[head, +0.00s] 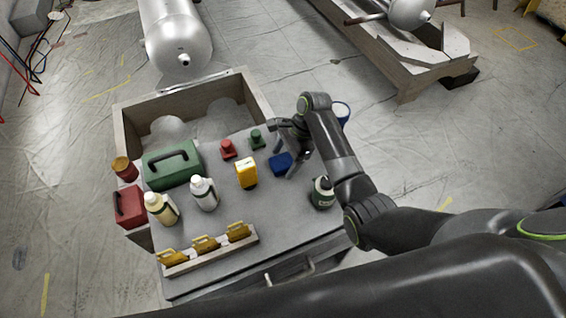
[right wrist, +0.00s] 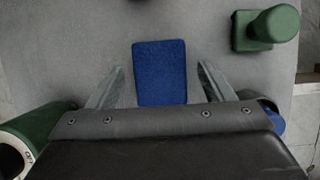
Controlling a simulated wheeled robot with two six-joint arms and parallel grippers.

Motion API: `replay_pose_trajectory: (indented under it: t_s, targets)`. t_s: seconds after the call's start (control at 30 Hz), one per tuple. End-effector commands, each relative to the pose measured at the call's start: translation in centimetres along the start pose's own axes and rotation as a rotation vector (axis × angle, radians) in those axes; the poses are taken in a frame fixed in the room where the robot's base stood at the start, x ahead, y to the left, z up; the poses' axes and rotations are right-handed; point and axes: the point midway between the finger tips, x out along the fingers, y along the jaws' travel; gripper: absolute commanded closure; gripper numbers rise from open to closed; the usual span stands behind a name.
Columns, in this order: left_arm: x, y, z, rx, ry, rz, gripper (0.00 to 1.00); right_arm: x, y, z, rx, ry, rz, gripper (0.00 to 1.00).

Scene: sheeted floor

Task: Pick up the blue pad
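The blue pad (head: 281,163) lies on the grey tabletop, right of the yellow item. In the right wrist view the blue pad (right wrist: 160,72) sits between the two fingers, with a gap on either side. My right gripper (head: 292,150) is open above the pad in the head view. Its fingers also show in the right wrist view (right wrist: 160,84), spread apart. The near end of the pad is hidden by the gripper body in the wrist view. My left gripper is not in view.
A green knob-like item (head: 256,138) and a red one (head: 228,149) stand just behind the pad. A yellow item (head: 246,173) stands to its left. A dark green bottle (head: 322,192) stands at the table's right edge. Several bottles and cases fill the left side.

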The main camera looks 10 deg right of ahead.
Motion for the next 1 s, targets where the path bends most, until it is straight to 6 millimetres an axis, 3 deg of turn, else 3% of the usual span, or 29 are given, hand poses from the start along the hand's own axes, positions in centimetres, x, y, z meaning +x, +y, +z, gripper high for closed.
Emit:
replay_pose_trajectory:
  t_s: [0.03,0.33,0.67,1.0]
  targets:
    - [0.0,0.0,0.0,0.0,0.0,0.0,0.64,0.0,0.0,0.0,0.0,0.0,0.0,0.32]
    - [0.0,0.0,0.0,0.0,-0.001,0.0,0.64,-0.1,0.0,0.0,0.0,0.0,0.0,0.72]
    - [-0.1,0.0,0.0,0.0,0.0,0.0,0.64,-0.9,-0.1,0.3,-0.001,0.0,-0.003,0.73]
    - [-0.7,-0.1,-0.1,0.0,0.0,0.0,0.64,-6.9,-0.1,2.9,-0.003,0.001,-0.004,0.73]
